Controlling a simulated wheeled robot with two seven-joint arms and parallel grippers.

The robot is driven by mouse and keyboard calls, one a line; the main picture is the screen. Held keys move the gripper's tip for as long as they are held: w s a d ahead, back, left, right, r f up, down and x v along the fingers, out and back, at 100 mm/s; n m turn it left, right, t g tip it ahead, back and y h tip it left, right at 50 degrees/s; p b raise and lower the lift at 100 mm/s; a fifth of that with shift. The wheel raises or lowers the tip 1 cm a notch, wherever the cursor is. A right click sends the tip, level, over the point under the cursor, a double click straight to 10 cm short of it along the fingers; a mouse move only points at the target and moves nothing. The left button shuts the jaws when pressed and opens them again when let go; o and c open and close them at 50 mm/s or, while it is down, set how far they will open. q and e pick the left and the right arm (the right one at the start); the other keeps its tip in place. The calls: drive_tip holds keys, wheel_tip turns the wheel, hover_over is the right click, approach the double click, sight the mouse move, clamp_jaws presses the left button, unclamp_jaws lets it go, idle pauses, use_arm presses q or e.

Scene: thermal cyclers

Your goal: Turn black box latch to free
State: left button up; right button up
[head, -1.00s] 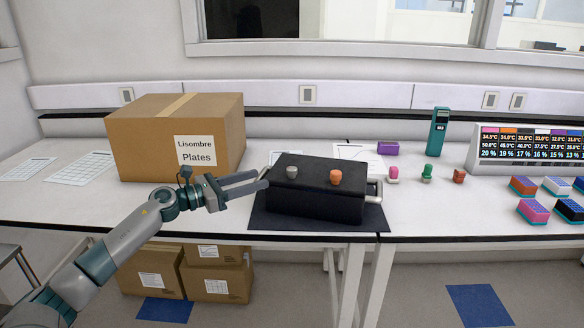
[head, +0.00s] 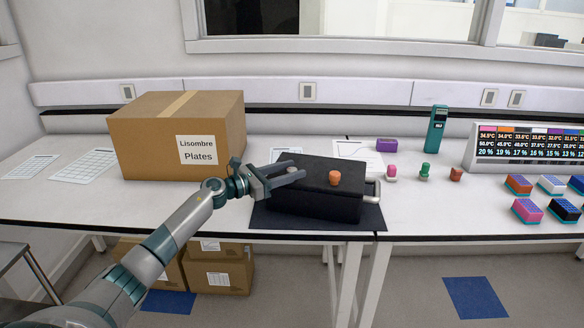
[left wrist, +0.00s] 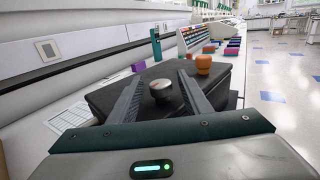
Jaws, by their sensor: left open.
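The black box (head: 318,206) sits on a dark mat (head: 268,219) on the bench. An orange knob (head: 334,177) stands on its top, toward the right. A grey knob (left wrist: 161,90) with a red mark shows in the left wrist view, where the orange knob (left wrist: 203,65) stands beyond it to the right. My left gripper (head: 301,170) is open over the left part of the box top. In the left wrist view its fingers (left wrist: 160,88) lie on either side of the grey knob; I cannot tell whether they touch it. My right gripper is not seen.
A cardboard box (head: 150,140) labelled Lisombre Plates stands left of the black box. A metal handle (head: 373,190) sticks out at the black box's right side. Pink (head: 391,172), green (head: 425,172) and brown (head: 456,174) small items stand to the right.

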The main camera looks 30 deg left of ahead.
use_arm(q)
drive_tip(key=shift+w+d, duration=0.2)
drive_tip(key=shift+w, duration=0.15)
